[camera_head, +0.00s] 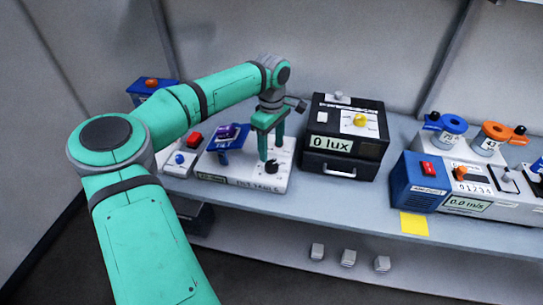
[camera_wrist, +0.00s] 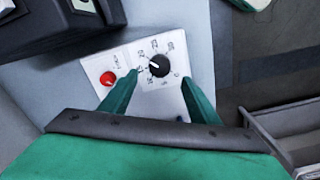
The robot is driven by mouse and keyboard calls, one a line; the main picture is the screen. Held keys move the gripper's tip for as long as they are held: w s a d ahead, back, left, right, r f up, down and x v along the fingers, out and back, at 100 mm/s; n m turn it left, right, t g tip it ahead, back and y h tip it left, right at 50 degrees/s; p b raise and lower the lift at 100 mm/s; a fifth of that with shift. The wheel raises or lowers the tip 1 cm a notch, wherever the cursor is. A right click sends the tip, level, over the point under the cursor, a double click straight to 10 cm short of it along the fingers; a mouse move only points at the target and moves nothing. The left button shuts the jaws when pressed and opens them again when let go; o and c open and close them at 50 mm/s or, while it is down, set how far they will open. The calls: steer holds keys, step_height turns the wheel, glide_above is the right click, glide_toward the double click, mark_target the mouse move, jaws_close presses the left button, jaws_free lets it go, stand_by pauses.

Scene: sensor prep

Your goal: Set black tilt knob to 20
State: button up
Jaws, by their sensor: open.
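The black tilt knob (camera_head: 271,166) sits on the white panel of the tilt unit (camera_head: 245,183). In the wrist view the knob (camera_wrist: 159,66) has a short white pointer mark toward the left of the picture. Numerals ring it, too blurred to read surely. My gripper (camera_head: 270,148) is open above the panel, pointing down. In the wrist view its green fingertips (camera_wrist: 160,77) lie left and right of the knob, with a gap on both sides. A red button (camera_wrist: 107,79) is just outside the left finger. The unit's small display (camera_head: 212,178) is unreadable.
A blue tilting plate (camera_head: 226,137) stands on the unit's left part. A black lux box (camera_head: 343,137) reading 0 lux is close on the right. A box with red and blue knobs (camera_head: 181,155) is left. A blue-and-white wind unit (camera_head: 460,185) stands farther right.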

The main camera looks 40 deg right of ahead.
step_height(320, 180, up, 3)
steer(key=shift+r, duration=0.15)
stand_by(0.5)
